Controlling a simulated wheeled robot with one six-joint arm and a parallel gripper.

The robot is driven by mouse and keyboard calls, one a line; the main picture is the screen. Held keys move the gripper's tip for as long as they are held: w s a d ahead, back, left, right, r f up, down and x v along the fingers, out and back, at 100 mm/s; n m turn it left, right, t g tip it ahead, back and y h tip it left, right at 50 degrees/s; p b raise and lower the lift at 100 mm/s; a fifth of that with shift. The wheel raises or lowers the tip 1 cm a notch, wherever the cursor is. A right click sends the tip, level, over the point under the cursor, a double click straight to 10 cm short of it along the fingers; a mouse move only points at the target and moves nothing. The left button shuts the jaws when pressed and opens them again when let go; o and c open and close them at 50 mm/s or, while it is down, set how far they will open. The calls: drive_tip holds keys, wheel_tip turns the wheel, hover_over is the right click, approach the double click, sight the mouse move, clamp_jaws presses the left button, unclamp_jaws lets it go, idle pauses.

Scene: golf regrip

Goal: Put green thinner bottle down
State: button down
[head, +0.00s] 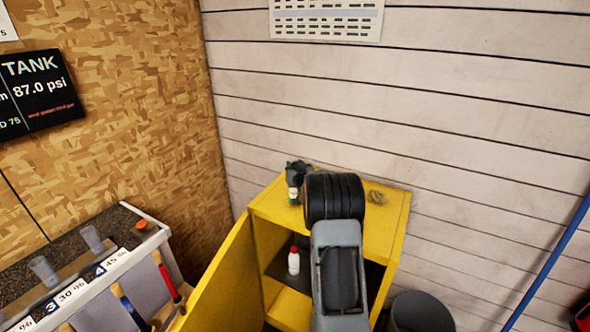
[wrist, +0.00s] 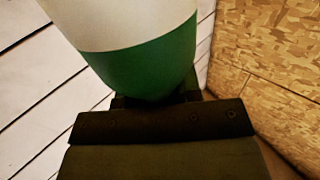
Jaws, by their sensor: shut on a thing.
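The green thinner bottle shows in the head view (head: 293,190) as a small white-and-green shape at the back left of the yellow cabinet's top (head: 382,214). I cannot tell whether its base touches the cabinet top. In the wrist view, the bottle (wrist: 140,58), white with a green band, fills the upper middle. My gripper (wrist: 155,100) is shut on it at the green part. In the head view, my gripper (head: 297,170) is dark and partly hidden beside my wrist.
The yellow cabinet's door (head: 222,285) stands open to the left. A white bottle with a red cap (head: 294,261) stands on the dark shelf inside. A small tan ring-like item (head: 377,197) lies on the top, right of my arm. A dark round bin (head: 420,312) is at lower right.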

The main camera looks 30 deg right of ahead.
drive_tip(key=shift+f, duration=0.65)
drive_tip(key=shift+f, duration=0.2)
drive_tip(key=c, duration=0.8)
unclamp_jaws()
drive_tip(key=shift+r, duration=0.1)
